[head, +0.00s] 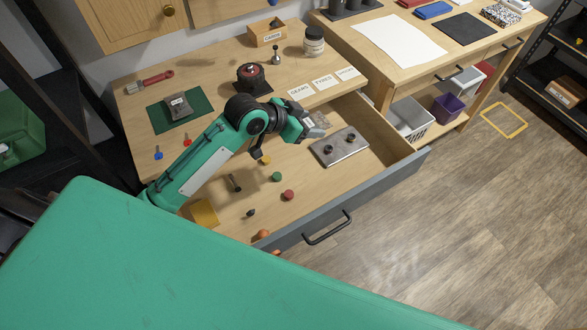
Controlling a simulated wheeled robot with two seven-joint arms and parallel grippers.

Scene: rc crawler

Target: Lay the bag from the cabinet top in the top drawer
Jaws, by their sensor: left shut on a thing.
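The top drawer (225,222) is pulled open, with a grey front and a black handle. My left gripper (306,124) reaches over the back of the drawer and is shut on a small grey bag (320,120) with a pale label. The gripper hides part of this bag, and I cannot tell whether it touches the drawer floor. Another dark grey bag (179,108) with a white label lies on a green mat on the cabinet top (215,82). My right gripper is out of view.
A metal plate (340,148) with two dark knobs lies in the drawer, just right of the gripper. Several small coloured knobs and a yellow block (204,213) lie in its left part. A round device (251,76), a jar (313,42) and labels stand on the top.

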